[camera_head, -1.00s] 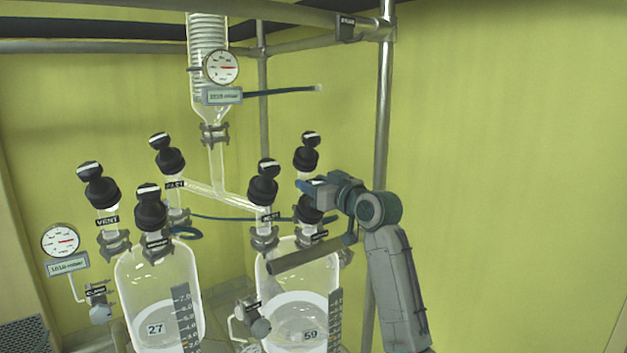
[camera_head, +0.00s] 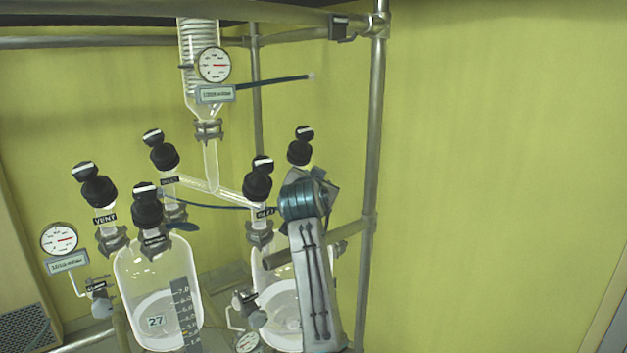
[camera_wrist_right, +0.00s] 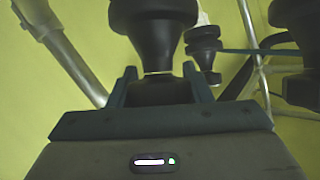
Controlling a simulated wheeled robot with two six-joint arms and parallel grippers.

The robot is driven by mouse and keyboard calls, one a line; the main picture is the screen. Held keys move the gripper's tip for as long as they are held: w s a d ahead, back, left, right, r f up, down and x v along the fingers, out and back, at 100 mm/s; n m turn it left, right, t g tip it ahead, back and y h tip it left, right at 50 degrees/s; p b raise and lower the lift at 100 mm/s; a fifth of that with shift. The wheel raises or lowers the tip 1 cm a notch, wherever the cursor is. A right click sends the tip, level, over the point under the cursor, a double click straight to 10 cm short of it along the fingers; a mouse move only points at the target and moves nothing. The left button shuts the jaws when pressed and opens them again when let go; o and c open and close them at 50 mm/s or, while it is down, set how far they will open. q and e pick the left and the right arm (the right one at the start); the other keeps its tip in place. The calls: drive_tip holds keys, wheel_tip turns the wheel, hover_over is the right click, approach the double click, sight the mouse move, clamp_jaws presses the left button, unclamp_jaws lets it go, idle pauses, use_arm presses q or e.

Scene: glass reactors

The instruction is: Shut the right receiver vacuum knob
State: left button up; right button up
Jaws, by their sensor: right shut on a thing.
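The right receiver is the glass vessel (camera_head: 272,290) at the right, partly covered by my right arm. A black knob (camera_head: 258,180) with a white mark stands on its left neck, and another black knob (camera_head: 299,146) stands further back. In the head view my right gripper (camera_head: 322,185) is over the front right knob seen earlier, which my arm now hides. In the right wrist view my right gripper (camera_wrist_right: 160,88) is shut on a black knob (camera_wrist_right: 154,30), with one finger on each side of its lower part. No label on this knob is readable. My left gripper is not in view.
The left receiver (camera_head: 155,285) carries black knobs, one labelled VENT (camera_head: 95,185). A gauge (camera_head: 59,239) stands at the left. A metal frame post (camera_head: 375,150) rises close to my right arm. The space right of the post is clear.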

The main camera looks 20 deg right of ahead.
drive_tip(key=m+g+h, duration=0.2)
drive_tip(key=m, duration=0.1)
drive_tip(key=shift+s+d+f+g, duration=0.1)
drive_tip(key=shift+g, duration=0.2)
drive_tip(key=m+g, duration=0.1)
drive_tip(key=m+g+h, duration=0.1)
drive_tip(key=m, duration=0.1)
drive_tip(key=shift+s+d+g+b, duration=0.15)
drive_tip(key=shift+g+b, duration=0.2)
drive_tip(key=shift+g, duration=0.05)
drive_tip(key=m+g, duration=0.2)
drive_tip(key=m+g+h, duration=0.1)
drive_tip(key=shift+s+d+f, duration=0.1)
drive_tip(key=shift+s+f, duration=0.05)
drive_tip(key=shift+s, duration=0.1)
drive_tip(key=shift+s+f+m+g+p, duration=0.15)
drive_tip(key=shift+m+g+p, duration=0.25)
drive_tip(key=shift+m+g, duration=0.75)
drive_tip(key=shift+g, duration=0.25)
drive_tip(key=o, duration=1)
